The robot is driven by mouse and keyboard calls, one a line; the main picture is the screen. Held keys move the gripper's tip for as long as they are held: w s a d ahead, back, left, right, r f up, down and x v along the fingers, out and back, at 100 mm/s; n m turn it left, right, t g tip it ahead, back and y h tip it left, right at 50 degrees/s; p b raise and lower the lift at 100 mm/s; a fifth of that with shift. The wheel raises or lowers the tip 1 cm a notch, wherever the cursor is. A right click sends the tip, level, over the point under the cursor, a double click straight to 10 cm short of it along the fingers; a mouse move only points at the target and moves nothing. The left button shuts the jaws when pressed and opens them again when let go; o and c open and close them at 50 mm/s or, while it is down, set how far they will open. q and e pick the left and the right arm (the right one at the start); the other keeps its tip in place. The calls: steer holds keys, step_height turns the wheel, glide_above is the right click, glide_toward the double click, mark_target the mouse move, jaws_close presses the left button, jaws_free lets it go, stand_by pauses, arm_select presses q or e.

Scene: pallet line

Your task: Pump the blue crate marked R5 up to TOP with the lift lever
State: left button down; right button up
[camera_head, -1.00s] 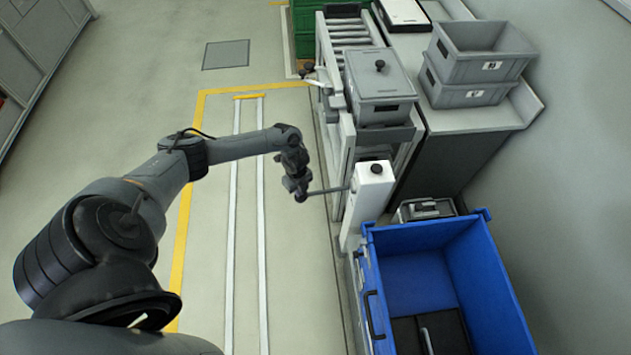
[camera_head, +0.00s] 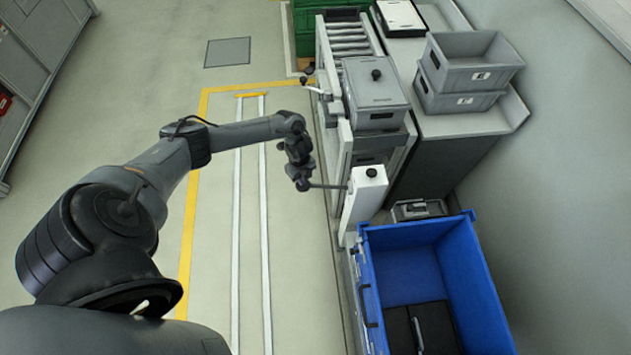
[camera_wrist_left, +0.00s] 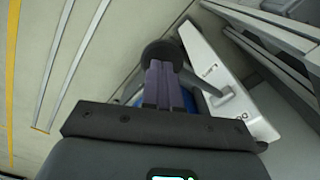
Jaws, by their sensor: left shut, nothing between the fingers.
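The lift lever (camera_head: 328,186) sticks out to the left from a white post (camera_head: 366,190). My left gripper (camera_head: 302,183) is at the lever's outer end. The left wrist view shows its closed fingers (camera_wrist_left: 163,88) right at the dark round knob (camera_wrist_left: 160,53), with nothing between them; whether they touch it I cannot tell. The lever rod also shows there, running to the white housing (camera_wrist_left: 235,100). The large blue crate (camera_head: 415,232) stands in front of the post with dark flat contents; no R5 mark or TOP mark is readable. My right gripper is out of view.
A grey lidded box (camera_head: 375,95) sits at the front of the roller conveyor (camera_head: 350,38). Stacked grey bins (camera_head: 470,70) stand on the bench to its right. A green crate (camera_head: 307,30) is at the back. The floor left of the lever is clear, with yellow and white lines.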

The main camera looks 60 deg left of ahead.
mark_target(299, 185)
arm_select(q)
steer(key=shift+f, duration=0.25)
stand_by(0.4)
steer(key=shift+f+b, duration=0.8)
steer(key=shift+b, duration=0.05)
steer(key=shift+s+a+f+b, duration=0.15)
steer(key=shift+f+b, duration=0.1)
steer(key=shift+f, duration=0.15)
steer(key=shift+s+f+b, duration=0.1)
steer(key=shift+f+b, duration=0.1)
steer(key=shift+f, duration=0.35)
steer(key=shift+s+a+f+b, duration=0.1)
steer(key=shift+s+f+b, duration=0.05)
steer(key=shift+f+b, duration=0.55)
steer(key=shift+f, duration=0.1)
steer(key=shift+s+f+b, duration=0.15)
steer(key=shift+f+b, duration=0.4)
steer(key=shift+f, duration=0.25)
